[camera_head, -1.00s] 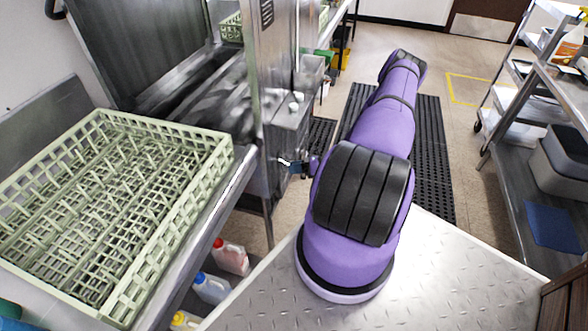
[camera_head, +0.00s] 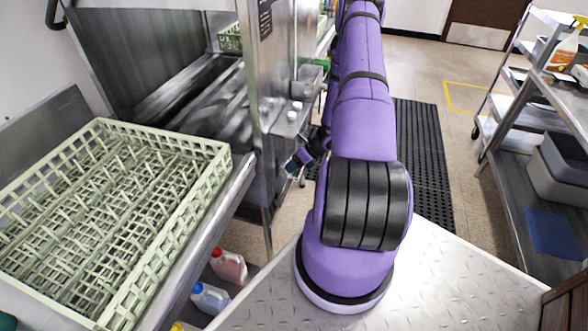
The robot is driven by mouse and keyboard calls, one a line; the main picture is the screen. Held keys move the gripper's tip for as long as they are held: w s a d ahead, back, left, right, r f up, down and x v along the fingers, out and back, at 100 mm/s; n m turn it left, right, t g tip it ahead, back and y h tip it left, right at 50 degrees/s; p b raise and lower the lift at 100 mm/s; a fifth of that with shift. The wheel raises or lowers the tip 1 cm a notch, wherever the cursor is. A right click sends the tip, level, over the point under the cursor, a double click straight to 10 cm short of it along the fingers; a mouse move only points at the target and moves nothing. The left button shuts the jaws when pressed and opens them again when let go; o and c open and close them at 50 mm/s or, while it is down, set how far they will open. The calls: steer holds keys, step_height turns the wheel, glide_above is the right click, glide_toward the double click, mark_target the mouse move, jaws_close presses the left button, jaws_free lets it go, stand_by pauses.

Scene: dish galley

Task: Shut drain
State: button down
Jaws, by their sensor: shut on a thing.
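The dish machine (camera_head: 281,63) is a steel unit at the middle left with an open wash bay. My gripper (camera_head: 291,166) is low at its front right corner, small in view, its fingers dark with a blue part. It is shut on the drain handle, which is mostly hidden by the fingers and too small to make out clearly. A thin metal piece (camera_head: 302,180) shows just below the gripper; I cannot tell whether it belongs to the handle. My purple arm reaches away from me and hides part of the machine's right side.
A pale green dish rack (camera_head: 215,150) rests on the steel counter at left. Bottles with red (camera_head: 229,266) and blue (camera_head: 210,297) caps stand beneath. A black mat (camera_head: 419,150) covers the floor behind my arm. A shelf cart (camera_head: 510,200) stands at right.

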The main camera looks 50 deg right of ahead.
steer(key=shift+r, duration=0.1)
stand_by(0.4)
steer(key=c, duration=0.9)
jaws_free()
steer(key=v, duration=1)
steer(key=shift+d+r, duration=0.15)
steer(key=shift+r, duration=0.25)
steer(key=shift+s, duration=0.1)
